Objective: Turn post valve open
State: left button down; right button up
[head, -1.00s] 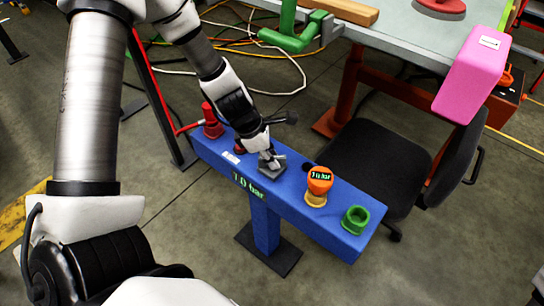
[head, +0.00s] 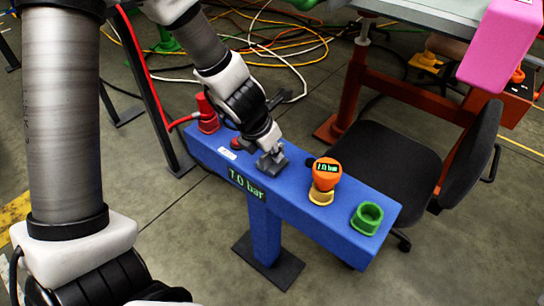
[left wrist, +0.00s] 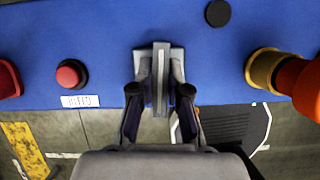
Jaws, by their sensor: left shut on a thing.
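The blue post (head: 285,195) stands upright with a long blue top bar. A grey valve with a thin upright handle (head: 274,163) sits on that bar, left of its middle. My left gripper (head: 269,152) is down at the valve and shut on its handle. In the left wrist view the valve handle (left wrist: 160,70) runs across the bar's width, between the two fingers of my left gripper (left wrist: 160,88). The fingers partly cover the valve base. The green display on the post's front reads 1.0 bar. My right gripper is not in view.
A red button (left wrist: 71,74) and a red hose fitting (head: 206,115) are to the left. A black chair (head: 390,165) stands close behind.

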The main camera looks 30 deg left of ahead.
aim_at(264, 157)
pick_arm(q)
jog(key=shift+n, duration=0.6)
jog(key=c, duration=1.1)
grip_release()
jog(key=shift+c, duration=0.2)
jog(key=shift+r, duration=0.1)
jog(key=shift+v, duration=3.7)
jog(key=shift+d, duration=0.1)
